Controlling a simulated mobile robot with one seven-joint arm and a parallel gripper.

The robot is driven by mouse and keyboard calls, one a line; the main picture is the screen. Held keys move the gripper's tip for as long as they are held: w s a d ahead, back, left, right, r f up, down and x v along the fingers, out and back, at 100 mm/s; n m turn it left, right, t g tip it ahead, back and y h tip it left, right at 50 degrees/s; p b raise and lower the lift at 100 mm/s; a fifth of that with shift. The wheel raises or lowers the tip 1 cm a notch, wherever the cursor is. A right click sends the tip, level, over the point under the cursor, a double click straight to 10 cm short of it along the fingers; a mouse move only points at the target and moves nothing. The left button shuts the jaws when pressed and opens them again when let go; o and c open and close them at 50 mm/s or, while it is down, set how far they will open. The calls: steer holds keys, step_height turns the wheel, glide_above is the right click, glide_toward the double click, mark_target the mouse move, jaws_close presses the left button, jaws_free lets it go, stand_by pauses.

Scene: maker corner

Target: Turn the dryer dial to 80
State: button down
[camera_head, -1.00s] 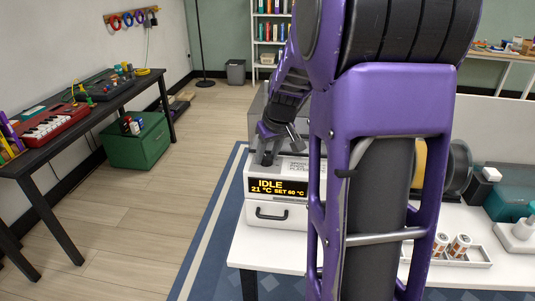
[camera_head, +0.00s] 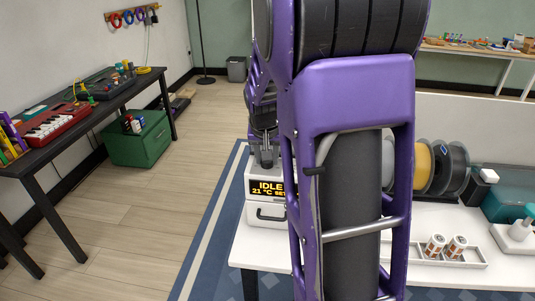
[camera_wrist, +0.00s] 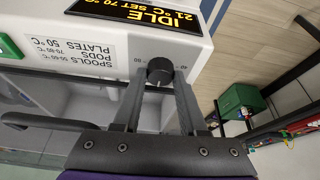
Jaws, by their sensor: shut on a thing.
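The white dryer (camera_head: 254,192) stands at the left end of the white table, its display (camera_head: 267,188) partly hidden by my arm. In the wrist view, upside down, the display (camera_wrist: 136,18) reads IDLE, 21 °C, SET 70 °C. My gripper (camera_wrist: 160,84) is shut on the dial, one finger at each side. In the head view my gripper (camera_head: 265,158) is above the dryer's top.
A label (camera_wrist: 68,48) on the dryer lists spools, pods and plates temperatures. Filament spools (camera_head: 425,165) stand on the table behind my arm. A green box (camera_head: 138,145) is on the floor; the floor left of the table is clear.

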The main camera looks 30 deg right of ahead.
steer(key=m, duration=0.2)
steer(key=m+g+h, duration=0.1)
steer(key=m, duration=0.1)
steer(key=shift+w+a+m, duration=0.1)
steer(key=shift+w+m, duration=0.05)
steer(key=shift+m, duration=0.15)
steer(key=m+g+h, duration=0.1)
steer(key=m, duration=0.1)
steer(key=shift+m, duration=0.4)
steer(key=m+g, duration=0.1)
steer(key=m, duration=0.3)
steer(key=shift+w+g+p, duration=0.15)
steer(key=shift+g+p, duration=0.2)
steer(key=shift+g, duration=0.05)
steer(key=shift+m+g+p, duration=0.35)
steer(key=shift+m+g, duration=0.15)
steer(key=shift+m, duration=0.7)
steer(key=shift+c, duration=2.3)
jaws_free()
